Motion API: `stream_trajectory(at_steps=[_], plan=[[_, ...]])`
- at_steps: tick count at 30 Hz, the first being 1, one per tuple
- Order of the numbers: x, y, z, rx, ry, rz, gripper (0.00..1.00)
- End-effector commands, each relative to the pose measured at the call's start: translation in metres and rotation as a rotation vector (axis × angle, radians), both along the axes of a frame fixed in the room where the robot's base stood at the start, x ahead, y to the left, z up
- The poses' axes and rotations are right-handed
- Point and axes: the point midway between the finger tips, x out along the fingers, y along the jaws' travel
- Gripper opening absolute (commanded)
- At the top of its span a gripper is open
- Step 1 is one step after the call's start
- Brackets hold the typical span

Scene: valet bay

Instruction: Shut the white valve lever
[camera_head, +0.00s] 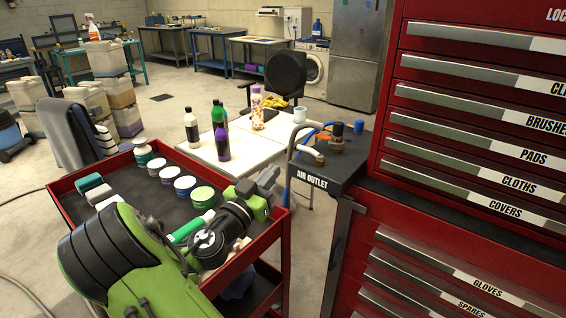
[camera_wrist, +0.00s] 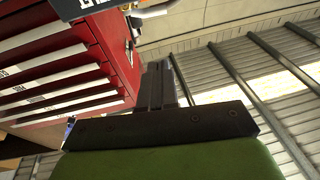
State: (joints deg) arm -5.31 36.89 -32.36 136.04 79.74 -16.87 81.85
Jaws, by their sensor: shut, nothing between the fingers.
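The white valve lever (camera_head: 308,151) shows in the head view at the left side of the dark air outlet shelf (camera_head: 345,178), beside a brass-coloured fitting. It is small there, and I cannot tell its exact angle. In the wrist view a pale curved piece (camera_wrist: 153,12) juts from the labelled shelf edge at the top, probably the lever or its pipe. My gripper (camera_head: 272,176) is left of and below the lever in the head view, over the red cart's right side, apart from the lever. In the wrist view its dark fingers (camera_wrist: 157,82) are together and empty.
A red drawer cabinet (camera_head: 465,150) stands to the right of the shelf. A white table (camera_head: 250,143) with bottles stands behind. A blue hose (camera_head: 309,134) runs near the fitting.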

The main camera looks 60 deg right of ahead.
Motion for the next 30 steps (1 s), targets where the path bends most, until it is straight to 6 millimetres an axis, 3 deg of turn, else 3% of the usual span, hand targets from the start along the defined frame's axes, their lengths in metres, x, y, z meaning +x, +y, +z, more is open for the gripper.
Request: stream_trajectory(at_steps=[12, 15, 21, 30], plan=[[-0.007, -0.089, 0.022, 0.001, -0.003, -0.008, 0.0], [-0.007, -0.104, 0.008, 0.004, 0.003, -0.006, 0.0], [-0.007, -0.12, -0.003, 0.004, 0.001, -0.001, 0.0], [-0.007, -0.121, -0.004, 0.005, 0.001, -0.001, 0.0]])
